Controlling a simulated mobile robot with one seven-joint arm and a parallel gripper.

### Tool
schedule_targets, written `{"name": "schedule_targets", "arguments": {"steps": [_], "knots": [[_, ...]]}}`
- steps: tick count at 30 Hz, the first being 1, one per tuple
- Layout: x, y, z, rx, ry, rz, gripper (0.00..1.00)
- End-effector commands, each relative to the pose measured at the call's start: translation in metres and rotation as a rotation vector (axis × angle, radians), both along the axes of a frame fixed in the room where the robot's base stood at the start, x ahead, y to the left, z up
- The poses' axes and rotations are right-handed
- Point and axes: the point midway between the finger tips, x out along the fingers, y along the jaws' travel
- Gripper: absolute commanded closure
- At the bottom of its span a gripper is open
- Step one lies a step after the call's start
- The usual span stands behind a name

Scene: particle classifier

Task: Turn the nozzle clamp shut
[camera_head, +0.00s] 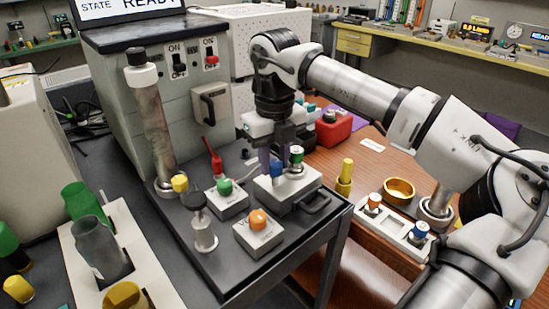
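My gripper (275,160) points straight down over the light block (285,188) on the dark cart top. Its fingertips are close around or just beside a blue knob (277,171) on that block; I cannot tell whether they touch it. A green-topped metal piece (296,156) stands just right of the fingers on the same block. No part is visibly labelled as the nozzle clamp, so I cannot tell which it is. A red lever (216,163) rises by a block with a green knob (224,186), left of my gripper.
A tall clear tube (155,125) stands left on the cart, before the grey machine (150,75). A black-topped metal post (200,225) and an orange-knobbed block (258,229) stand in front. A black handle (314,202) juts right. My arm crosses above the wooden table (365,165).

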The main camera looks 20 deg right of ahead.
Motion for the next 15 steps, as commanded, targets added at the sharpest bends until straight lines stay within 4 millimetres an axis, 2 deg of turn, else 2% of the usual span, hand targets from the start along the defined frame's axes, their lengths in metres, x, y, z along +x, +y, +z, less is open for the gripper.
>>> {"name": "schedule_targets", "arguments": {"steps": [1,5,15], "knots": [[-0.0001,-0.0003,0.0004,0.000,0.000,-0.001,0.65],[-0.0001,-0.0002,0.0002,0.000,0.000,-0.001,0.49],[0.0000,0.0000,0.0023,0.000,0.000,0.001,0.49]]}}
